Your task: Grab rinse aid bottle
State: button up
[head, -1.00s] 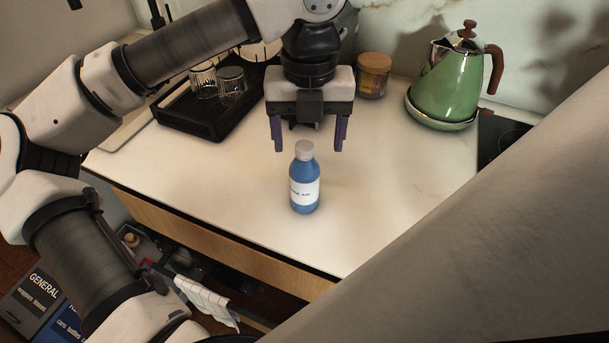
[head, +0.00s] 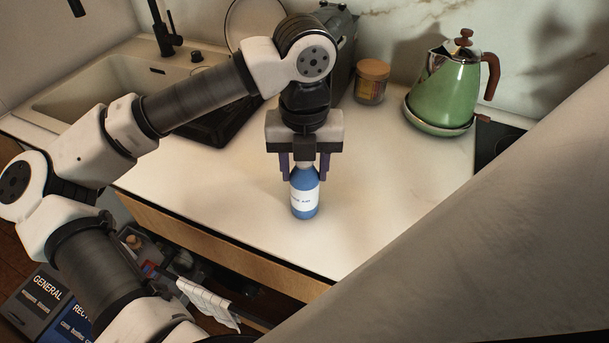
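The rinse aid bottle (head: 305,196) is blue with a white label and stands upright on the white counter in the head view. My gripper (head: 305,174) points down over it, with one purple finger on each side of the bottle's upper part. The fingers are apart, and small gaps seem to show between them and the bottle. The cap is mostly hidden by the gripper body. Whether a finger touches the bottle is hard to tell.
A green kettle (head: 444,88) stands at the back right beside a dark hob (head: 493,143). A jar with a wooden lid (head: 371,82) is behind the gripper. A black drying rack (head: 217,124) and sink (head: 95,75) are at left. The counter right of the bottle is clear.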

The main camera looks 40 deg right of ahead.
grip_shut()
jog(key=shift+r, duration=0.1)
